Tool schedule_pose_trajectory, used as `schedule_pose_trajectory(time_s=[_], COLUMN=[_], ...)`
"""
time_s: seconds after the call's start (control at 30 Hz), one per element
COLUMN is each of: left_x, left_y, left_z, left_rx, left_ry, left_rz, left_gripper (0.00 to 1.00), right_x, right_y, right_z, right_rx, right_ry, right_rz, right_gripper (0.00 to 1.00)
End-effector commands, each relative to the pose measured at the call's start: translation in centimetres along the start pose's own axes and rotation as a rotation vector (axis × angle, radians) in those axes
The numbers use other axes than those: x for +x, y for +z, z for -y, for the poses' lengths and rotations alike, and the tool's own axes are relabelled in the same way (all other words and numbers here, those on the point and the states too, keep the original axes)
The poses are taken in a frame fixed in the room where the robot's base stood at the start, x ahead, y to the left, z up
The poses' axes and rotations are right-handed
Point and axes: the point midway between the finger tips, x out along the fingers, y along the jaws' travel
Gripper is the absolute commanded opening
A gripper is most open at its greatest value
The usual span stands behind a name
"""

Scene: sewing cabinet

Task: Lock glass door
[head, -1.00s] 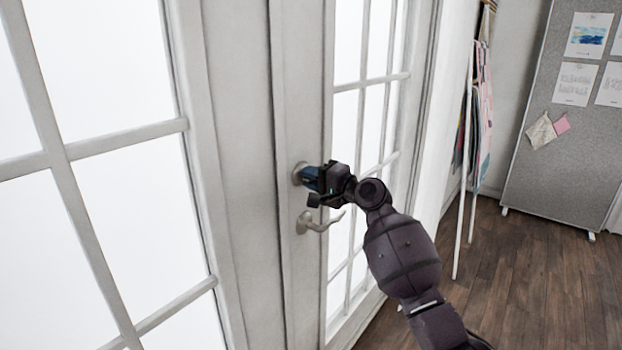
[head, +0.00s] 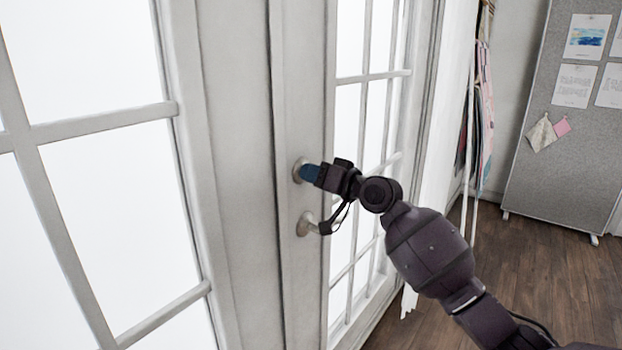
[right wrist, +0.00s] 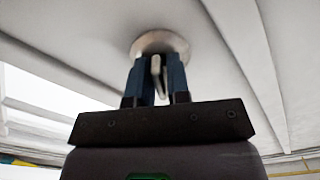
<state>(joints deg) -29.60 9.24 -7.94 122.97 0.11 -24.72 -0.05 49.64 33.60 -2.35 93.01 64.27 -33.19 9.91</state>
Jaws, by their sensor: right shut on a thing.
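The glass door (head: 301,90) is a white-framed door with panes, and it looks closed. A round metal lock plate (head: 297,170) sits on its frame above the lever handle (head: 307,222). My right gripper (head: 310,173) is at the lock. In the right wrist view, its two blue fingers (right wrist: 155,80) are shut on a thin pale thumb-turn (right wrist: 156,68) that stands out from the round plate (right wrist: 160,42). The gripper partly hides the lock in the head view. My left gripper is not in view.
The lever handle is just below my right gripper, partly covered by my arm. A grey pinboard (head: 570,130) on feet stands at the right. Hanging fabrics (head: 482,120) are beside the door. The wooden floor (head: 540,270) at the right is clear.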

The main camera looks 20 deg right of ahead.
Motion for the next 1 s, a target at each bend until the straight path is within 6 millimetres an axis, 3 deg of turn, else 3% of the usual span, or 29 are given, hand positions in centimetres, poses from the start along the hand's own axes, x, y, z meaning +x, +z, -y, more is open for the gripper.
schedule_pose_trajectory(time_s=[0.5,1.0], left_x=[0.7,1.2], left_y=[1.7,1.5], left_z=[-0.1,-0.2], left_rx=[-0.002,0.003], left_ry=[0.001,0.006], left_rz=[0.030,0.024], left_gripper=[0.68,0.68], right_x=[0.0,0.0], right_y=[0.1,-0.2], right_z=[-0.2,0.0], right_rx=[-0.433,-0.589], right_ry=[0.000,-0.002], right_rz=[0.001,-0.002], right_gripper=[0.00,0.00])
